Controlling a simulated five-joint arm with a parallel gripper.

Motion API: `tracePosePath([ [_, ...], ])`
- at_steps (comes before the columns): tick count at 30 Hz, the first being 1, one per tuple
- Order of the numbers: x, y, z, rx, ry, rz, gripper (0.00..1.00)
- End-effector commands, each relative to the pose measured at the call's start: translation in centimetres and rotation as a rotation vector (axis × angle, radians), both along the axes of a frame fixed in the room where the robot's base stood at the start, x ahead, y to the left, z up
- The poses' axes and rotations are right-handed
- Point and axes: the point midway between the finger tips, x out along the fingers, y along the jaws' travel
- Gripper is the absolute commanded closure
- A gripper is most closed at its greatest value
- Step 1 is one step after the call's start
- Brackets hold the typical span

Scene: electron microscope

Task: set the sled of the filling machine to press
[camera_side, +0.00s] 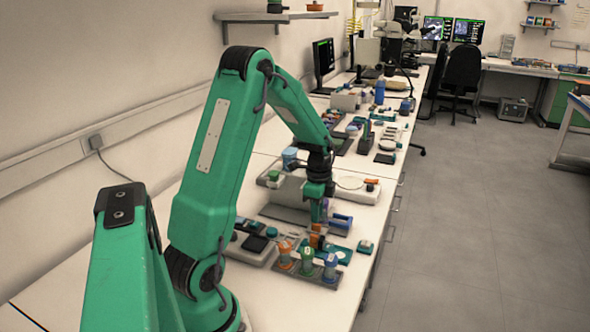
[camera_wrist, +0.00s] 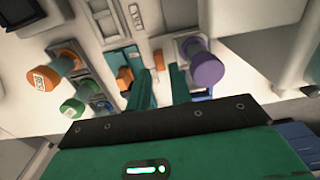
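My gripper (camera_side: 317,206) points down over the bench; in the wrist view its two green fingers (camera_wrist: 161,80) stand apart with a gap between them. A small orange piece (camera_wrist: 159,62) shows beyond the gap, and I cannot tell how near it is. A teal base with an orange block (camera_wrist: 125,76) lies just left of the fingers; an orange part (camera_side: 317,240) also shows below my gripper in the side view. I cannot tell for certain which part is the filling machine's sled. A purple cylinder (camera_wrist: 206,66) stands right of the fingers.
A rack of capped vials, orange (camera_side: 285,250), green (camera_side: 307,256) and blue (camera_side: 331,262), stands in front of my gripper. A blue part (camera_side: 341,221) is close on the right. A white device with a round plate (camera_side: 349,183) stands behind. The near bench front is clear.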

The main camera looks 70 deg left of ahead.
Motion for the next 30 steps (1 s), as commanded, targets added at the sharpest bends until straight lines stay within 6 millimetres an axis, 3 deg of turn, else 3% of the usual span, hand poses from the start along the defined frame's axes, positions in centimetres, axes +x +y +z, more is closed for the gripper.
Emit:
tracePosePath([
  [9, 0.0, 0.0, 3.6, 0.001, -0.001, 0.000, 0.79],
  [20, 0.0, 0.0, 4.1, 0.000, 0.000, 0.000, 0.79],
  [24, 0.0, 0.0, 4.1, 0.001, -0.001, 0.005, 0.55],
  [30, -0.1, -0.1, 4.0, 0.010, -0.016, 0.069, 0.55],
])
